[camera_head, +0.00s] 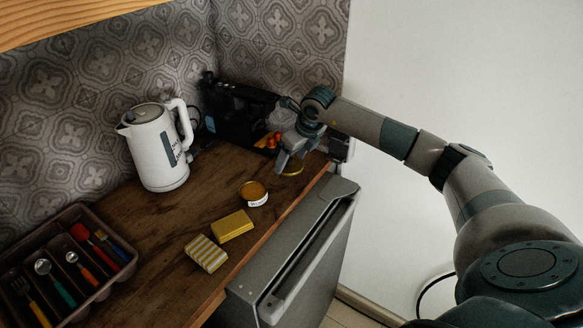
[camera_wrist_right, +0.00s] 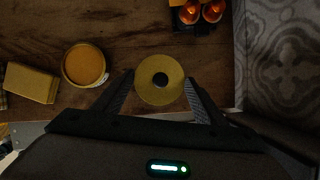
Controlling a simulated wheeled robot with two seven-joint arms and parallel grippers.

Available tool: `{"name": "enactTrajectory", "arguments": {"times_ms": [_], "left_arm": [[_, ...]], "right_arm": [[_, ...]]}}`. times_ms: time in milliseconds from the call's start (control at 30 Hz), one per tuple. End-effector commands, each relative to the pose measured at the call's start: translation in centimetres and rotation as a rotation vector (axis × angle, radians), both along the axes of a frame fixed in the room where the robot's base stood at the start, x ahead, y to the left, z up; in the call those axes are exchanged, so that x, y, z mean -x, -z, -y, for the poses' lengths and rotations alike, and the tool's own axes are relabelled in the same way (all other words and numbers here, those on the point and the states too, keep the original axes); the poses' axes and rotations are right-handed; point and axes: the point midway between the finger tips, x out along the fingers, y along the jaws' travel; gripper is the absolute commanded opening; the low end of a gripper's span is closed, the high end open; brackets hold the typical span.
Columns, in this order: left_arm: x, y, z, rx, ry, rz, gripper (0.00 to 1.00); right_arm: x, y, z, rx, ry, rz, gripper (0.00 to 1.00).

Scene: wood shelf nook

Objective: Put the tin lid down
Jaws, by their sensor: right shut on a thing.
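The tin lid (camera_wrist_right: 148,91) is a round, dull gold disc with a dark spot at its middle. In the wrist view it sits between the two fingers of my right gripper (camera_wrist_right: 160,92), which is shut on it. In the head view the lid (camera_head: 292,170) shows partly below my right gripper (camera_head: 285,161), near the far right end of the wooden counter. I cannot tell whether it touches the counter. The open round tin (camera_head: 254,193), with an orange-brown inside, stands apart from the lid; it also shows in the wrist view (camera_wrist_right: 85,65). My left gripper is not in view.
A yellow box (camera_head: 232,226) and a striped packet (camera_head: 206,253) lie toward the front. A white kettle (camera_head: 157,150) and a black appliance (camera_head: 236,112) with orange items stand behind. A cutlery tray (camera_head: 98,287) is at left. Bare wood lies between kettle and tin.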

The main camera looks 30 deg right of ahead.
Motion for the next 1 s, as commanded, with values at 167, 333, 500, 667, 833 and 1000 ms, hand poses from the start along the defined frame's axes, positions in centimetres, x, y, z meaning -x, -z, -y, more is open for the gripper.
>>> {"name": "enactTrajectory", "arguments": {"times_ms": [167, 333, 500, 667, 833, 1000], "left_arm": [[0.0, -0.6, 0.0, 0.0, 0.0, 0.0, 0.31], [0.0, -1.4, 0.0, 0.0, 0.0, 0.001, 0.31], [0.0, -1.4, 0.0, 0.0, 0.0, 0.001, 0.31], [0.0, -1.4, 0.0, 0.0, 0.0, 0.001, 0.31], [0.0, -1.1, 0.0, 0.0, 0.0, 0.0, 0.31], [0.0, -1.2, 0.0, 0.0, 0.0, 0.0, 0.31]], "right_arm": [[0.1, 1.0, 0.0, -0.001, 0.001, -0.002, 0.44], [0.1, 3.0, 0.0, 0.0, 0.002, -0.002, 0.44], [0.0, 3.7, 0.0, 0.0, 0.0, 0.0, 0.44], [0.0, 3.7, 0.0, 0.0, 0.0, 0.0, 0.44], [0.0, 4.0, 0.0, 0.0, 0.0, 0.0, 0.7], [0.0, 3.9, 0.0, 0.0, 0.0, 0.0, 0.84]]}}
